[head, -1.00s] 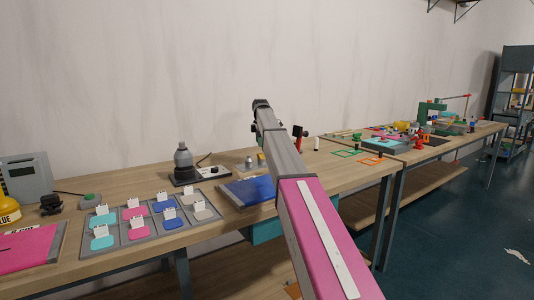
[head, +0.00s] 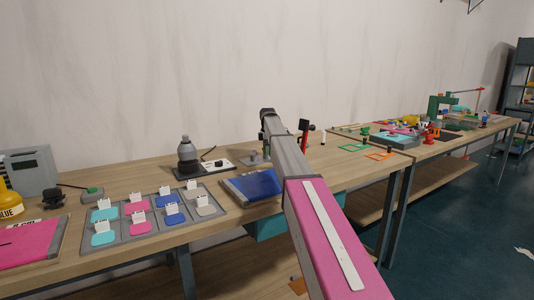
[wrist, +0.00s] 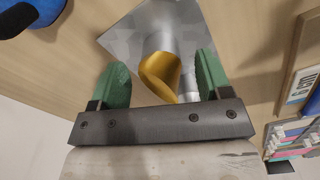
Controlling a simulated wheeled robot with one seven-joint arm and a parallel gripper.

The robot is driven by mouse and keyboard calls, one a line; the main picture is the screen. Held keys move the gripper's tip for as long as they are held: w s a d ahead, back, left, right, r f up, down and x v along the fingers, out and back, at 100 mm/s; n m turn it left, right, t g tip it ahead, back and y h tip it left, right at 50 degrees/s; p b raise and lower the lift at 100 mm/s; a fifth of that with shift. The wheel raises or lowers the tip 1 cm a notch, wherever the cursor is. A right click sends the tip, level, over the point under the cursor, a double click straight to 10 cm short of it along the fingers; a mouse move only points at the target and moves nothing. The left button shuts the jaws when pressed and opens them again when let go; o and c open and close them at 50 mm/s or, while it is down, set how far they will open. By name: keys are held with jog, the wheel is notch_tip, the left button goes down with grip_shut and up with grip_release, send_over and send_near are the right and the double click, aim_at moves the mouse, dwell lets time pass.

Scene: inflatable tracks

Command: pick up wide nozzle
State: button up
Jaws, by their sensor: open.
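A yellow, flared nozzle-like piece (wrist: 160,76) stands between the green fingers of my gripper (wrist: 163,72) in the wrist view. It looks like the wide nozzle, but no label shows. A silver nozzle-like piece (wrist: 188,82) is beside it, close to the right finger. Both are at a grey faceted plate (wrist: 135,38). My gripper is open, with a clear gap between the left finger and the yellow piece. In the head view a small grey holder (head: 254,158) shows on the bench left of my arm, which hides the yellow piece and my gripper.
The wooden bench (head: 140,178) carries a dark bottle-like device (head: 187,152), a blue pad (head: 255,185) and a grey tray with coloured cards (head: 152,222). A blue object (wrist: 35,12) is at the wrist view's upper left, and a labelled box (wrist: 302,88) at right.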

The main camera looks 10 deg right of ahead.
notch_tip(320, 180, down, 3)
jog(key=shift+r, duration=0.15)
jog(key=c, duration=1)
jog(key=shift+r, duration=0.1)
